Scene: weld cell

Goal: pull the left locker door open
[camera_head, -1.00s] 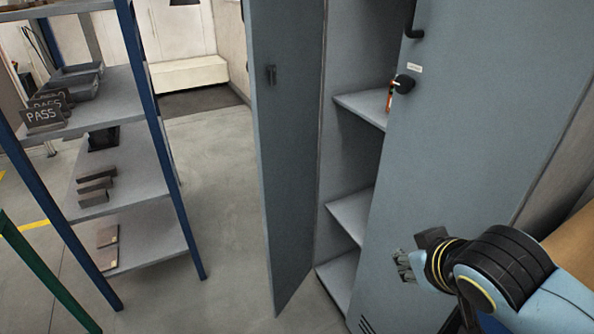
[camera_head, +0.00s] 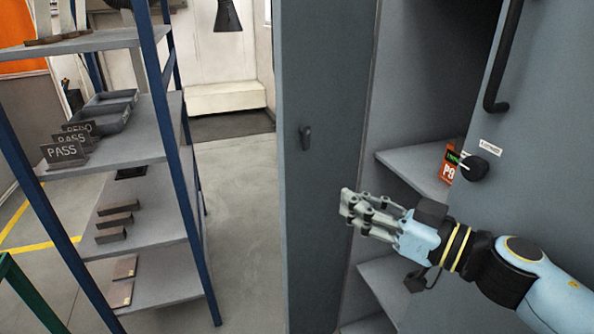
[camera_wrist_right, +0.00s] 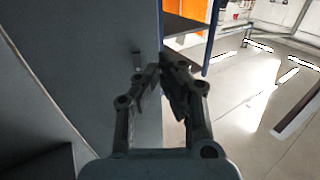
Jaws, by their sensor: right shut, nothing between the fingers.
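The left locker door (camera_head: 318,230) is a grey panel standing wide open at the left of the locker, with a small dark latch (camera_head: 305,137) on it. In the right wrist view the door (camera_wrist_right: 147,40) fills the upper middle. My right gripper (camera_head: 346,203) is shut and empty. In the head view it overlaps the door's right part; in the right wrist view its fingertips (camera_wrist_right: 163,68) show close to the door's edge. Whether they touch it is unclear. The locker's inner shelves (camera_head: 415,172) show beyond. My left gripper is not in view.
A blue-post rack (camera_head: 160,205) with trays and PASS signs stands at the left. Open floor (camera_head: 240,215) lies between rack and door.

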